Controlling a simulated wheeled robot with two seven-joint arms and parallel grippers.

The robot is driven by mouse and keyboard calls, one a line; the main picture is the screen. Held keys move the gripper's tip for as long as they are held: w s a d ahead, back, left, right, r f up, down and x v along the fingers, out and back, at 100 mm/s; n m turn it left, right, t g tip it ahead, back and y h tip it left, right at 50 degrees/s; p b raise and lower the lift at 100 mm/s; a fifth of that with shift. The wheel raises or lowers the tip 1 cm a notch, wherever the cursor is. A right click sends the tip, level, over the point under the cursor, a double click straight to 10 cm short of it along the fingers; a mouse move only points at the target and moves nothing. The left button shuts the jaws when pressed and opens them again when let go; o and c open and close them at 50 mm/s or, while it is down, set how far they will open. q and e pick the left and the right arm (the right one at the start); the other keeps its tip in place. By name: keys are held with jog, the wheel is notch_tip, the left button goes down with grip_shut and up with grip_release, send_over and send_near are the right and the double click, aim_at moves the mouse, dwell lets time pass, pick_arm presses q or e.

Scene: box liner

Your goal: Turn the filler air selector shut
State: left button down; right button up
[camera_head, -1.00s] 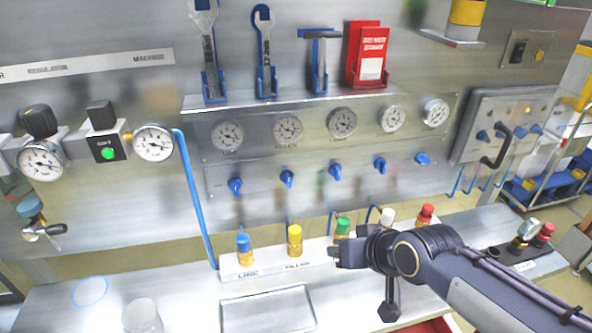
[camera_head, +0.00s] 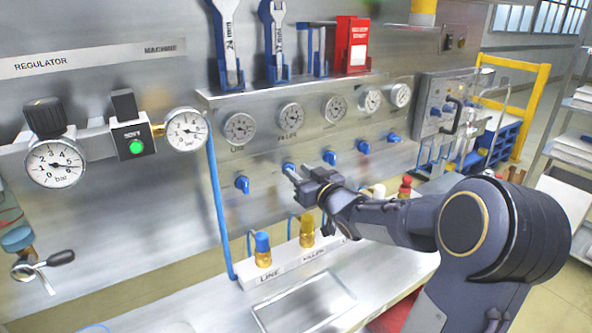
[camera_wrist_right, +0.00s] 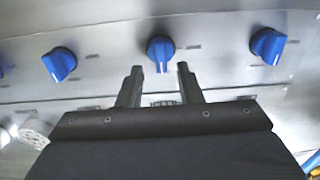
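The filler air selector is the blue knob (camera_head: 289,168) below the gauge marked FILLER, second from the left in the row; my right gripper partly covers it in the head view. My right gripper (camera_head: 297,178) is in front of it, with its fingers pointing at the panel. In the right wrist view, the gripper (camera_wrist_right: 159,72) is open and empty. A blue knob (camera_wrist_right: 160,50) sits centred just beyond the gap between the fingertips, its handle pointing down in that picture. Whether a finger touches it, I cannot tell. My left gripper is out of view.
Other blue knobs flank it, one to the left (camera_head: 242,184) and several to the right (camera_head: 330,157). Gauges (camera_head: 291,116) sit above. Below stands a white block (camera_head: 280,270) with coloured-top fittings. A tray (camera_head: 305,300) lies on the bench.

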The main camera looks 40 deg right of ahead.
jog(key=shift+w, duration=1.1)
jog(key=shift+c, duration=0.3)
jog(key=c, duration=0.5)
jog(key=shift+c, duration=0.2)
